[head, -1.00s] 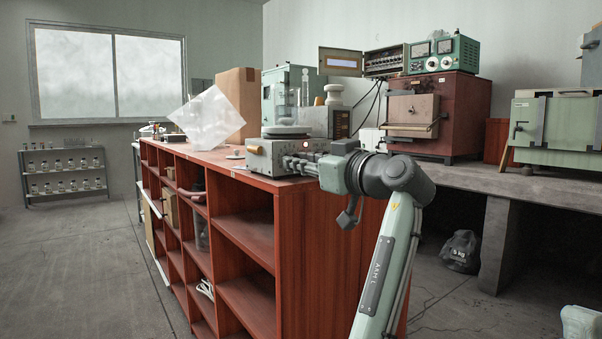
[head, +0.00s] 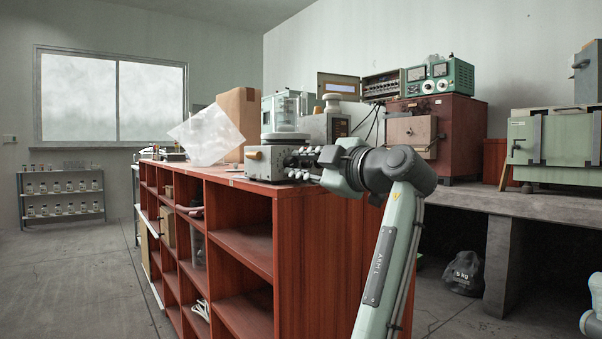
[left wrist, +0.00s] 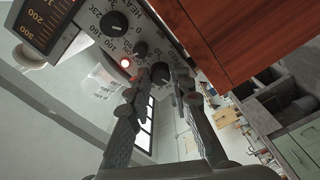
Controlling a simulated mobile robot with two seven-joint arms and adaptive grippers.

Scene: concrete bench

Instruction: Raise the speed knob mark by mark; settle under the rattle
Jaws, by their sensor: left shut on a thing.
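The stirrer hotplate (head: 265,162) stands on the end of the red shelf unit, its grey front panel (left wrist: 92,42) filling the upper left of the left wrist view. In the head view my left gripper (head: 306,160) reaches the panel from the right. My right gripper is out of view.
A clear plastic sheet (head: 206,136) and a cardboard box (head: 238,118) stand behind the hotplate on the shelf unit (head: 330,225). A brown furnace (head: 455,130) and a green chest (head: 553,142) stand on the concrete bench. A dark 5 kg bag (head: 464,274) lies underneath.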

